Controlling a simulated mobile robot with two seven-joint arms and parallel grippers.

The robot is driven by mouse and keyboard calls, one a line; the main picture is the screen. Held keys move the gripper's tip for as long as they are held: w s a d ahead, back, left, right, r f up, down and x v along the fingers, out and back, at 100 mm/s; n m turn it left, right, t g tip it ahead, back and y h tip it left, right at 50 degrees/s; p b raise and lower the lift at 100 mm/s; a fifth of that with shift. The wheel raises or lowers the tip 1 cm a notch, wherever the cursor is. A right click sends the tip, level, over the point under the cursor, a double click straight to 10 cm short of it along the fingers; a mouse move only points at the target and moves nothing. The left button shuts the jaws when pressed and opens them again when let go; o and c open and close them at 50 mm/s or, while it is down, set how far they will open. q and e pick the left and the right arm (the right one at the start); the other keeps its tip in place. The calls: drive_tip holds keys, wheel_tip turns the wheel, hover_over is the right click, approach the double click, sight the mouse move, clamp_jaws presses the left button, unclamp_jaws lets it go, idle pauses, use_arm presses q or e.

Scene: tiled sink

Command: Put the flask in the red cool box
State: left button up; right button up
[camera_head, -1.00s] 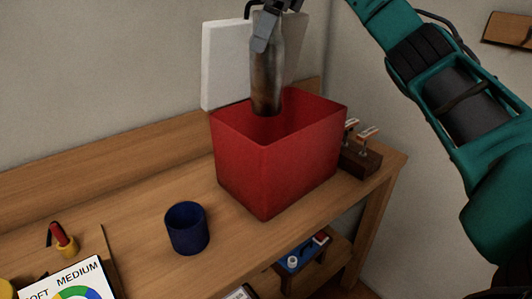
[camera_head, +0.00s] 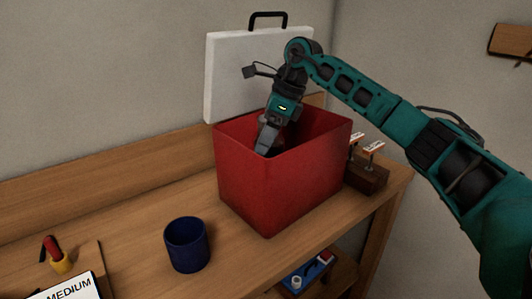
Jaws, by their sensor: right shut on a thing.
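The red cool box (camera_head: 280,187) stands open at the top on the wooden bench, near its right end. My right gripper (camera_head: 266,143) points down through the box's opening, with its fingertips just below the front rim. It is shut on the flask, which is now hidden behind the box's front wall. I cannot see whether the flask touches the box floor. My left gripper is not in view.
A dark blue cup (camera_head: 187,244) stands on the bench left of the box. A white case (camera_head: 226,75) with a black handle is behind the box. A wooden block with tools (camera_head: 366,174) is at its right. Bare bench (camera_head: 130,215) lies left of the box.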

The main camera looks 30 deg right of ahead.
drive_tip(key=shift+f, duration=2.2)
drive_tip(key=o, duration=1.8)
drive_tip(key=shift+f, duration=0.1)
drive_tip(key=v, duration=1.2)
